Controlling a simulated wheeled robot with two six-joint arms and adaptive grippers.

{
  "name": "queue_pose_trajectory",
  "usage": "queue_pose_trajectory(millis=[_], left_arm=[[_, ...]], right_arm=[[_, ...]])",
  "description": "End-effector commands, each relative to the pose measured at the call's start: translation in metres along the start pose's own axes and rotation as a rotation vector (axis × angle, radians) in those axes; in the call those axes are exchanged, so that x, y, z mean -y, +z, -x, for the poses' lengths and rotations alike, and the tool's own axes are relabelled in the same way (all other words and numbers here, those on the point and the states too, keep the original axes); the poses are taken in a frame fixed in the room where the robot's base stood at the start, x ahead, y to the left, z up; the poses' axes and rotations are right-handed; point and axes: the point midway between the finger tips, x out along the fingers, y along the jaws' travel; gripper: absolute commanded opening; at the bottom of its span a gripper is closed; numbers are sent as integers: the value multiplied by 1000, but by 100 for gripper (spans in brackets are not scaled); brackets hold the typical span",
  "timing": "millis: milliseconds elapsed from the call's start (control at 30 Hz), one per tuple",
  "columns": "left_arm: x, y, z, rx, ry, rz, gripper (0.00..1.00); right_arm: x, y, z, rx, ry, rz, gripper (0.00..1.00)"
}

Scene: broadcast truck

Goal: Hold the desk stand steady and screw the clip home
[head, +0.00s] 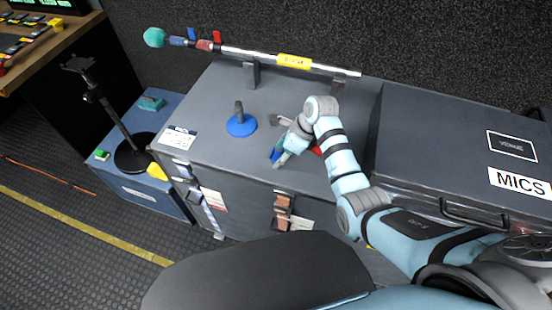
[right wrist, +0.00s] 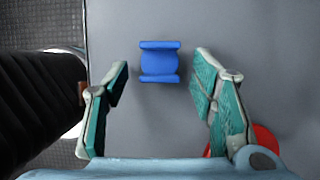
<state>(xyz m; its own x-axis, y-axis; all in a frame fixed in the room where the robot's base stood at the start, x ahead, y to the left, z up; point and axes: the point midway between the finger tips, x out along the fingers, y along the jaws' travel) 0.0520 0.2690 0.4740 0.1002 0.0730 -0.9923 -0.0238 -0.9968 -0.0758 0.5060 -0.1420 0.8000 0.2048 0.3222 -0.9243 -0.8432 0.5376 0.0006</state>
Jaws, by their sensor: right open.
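The desk stand (head: 241,124) has a round blue base and a short dark upright post. It stands on the grey case top, left of my right gripper. A small blue clip (right wrist: 159,62) lies on the case top in the right wrist view, with a raised bar at each end. It also shows, partly hidden, below my right gripper in the head view (head: 275,155). My right gripper (right wrist: 161,78) is open and points down, its teal-padded fingers on either side of the clip and apart from it. My left gripper is not in view.
A red object (right wrist: 265,142) lies beside the right finger, partly hidden. A boom pole (head: 265,58) rests on brackets along the back. A raised MICS case (head: 440,150) bounds the right. A black stand (head: 130,155) stands on the lower blue case at left.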

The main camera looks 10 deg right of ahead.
Motion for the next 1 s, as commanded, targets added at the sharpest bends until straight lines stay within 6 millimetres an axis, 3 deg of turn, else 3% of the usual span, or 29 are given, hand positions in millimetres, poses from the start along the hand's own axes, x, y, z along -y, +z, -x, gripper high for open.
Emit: queue_pose_trajectory(millis=[367,633,1000], left_arm=[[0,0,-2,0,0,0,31],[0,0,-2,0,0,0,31],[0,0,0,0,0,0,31]], right_arm=[[0,0,-5,0,0,1,52],[0,0,-5,0,0,1,12],[0,1,-2,0,-1,1,7]])
